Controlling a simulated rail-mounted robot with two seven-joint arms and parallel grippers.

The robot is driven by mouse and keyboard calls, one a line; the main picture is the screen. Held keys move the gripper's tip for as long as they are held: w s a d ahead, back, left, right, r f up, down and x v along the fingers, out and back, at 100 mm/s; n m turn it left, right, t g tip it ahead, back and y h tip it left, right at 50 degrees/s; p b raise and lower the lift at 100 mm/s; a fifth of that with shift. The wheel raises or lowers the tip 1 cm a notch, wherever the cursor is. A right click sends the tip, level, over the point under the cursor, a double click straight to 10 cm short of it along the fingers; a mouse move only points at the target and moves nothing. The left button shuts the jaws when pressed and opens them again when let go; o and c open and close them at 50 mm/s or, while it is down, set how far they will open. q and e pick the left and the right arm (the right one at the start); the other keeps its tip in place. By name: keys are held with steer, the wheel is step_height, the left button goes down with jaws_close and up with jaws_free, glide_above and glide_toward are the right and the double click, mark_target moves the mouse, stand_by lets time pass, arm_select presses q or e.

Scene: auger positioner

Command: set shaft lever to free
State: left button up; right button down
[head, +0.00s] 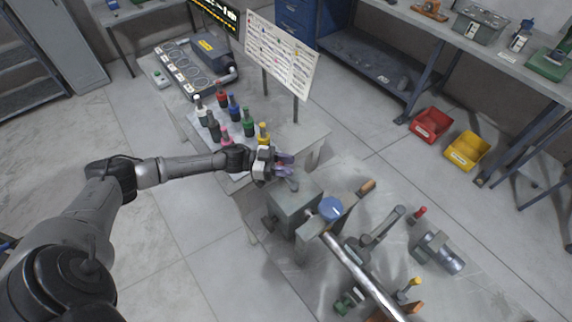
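The auger positioner stands at the lower middle, with a grey box housing (292,207), a blue round cap (331,208) and a long bright shaft (362,275). A short grey lever (291,183) sits on top of the housing. I cannot tell for sure that it is the shaft lever, nor read its setting. My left gripper (286,163) is just behind and above this lever, its two fingers pointing right. The fingers look apart, with nothing clear between them. Whether they touch the lever is too small to tell. My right gripper is not in view.
A wooden handle (366,187), a grey crank arm (383,232), a red-topped lever (418,214) and a motor (440,252) lie to the right. A signboard (283,55) stands behind.

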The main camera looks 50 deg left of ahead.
arm_select(q)
steer(key=shift+o, duration=1.3)
steer(key=b+v, duration=0.1)
steer(key=v, duration=1.2)
steer(key=shift+s+a, duration=0.3)
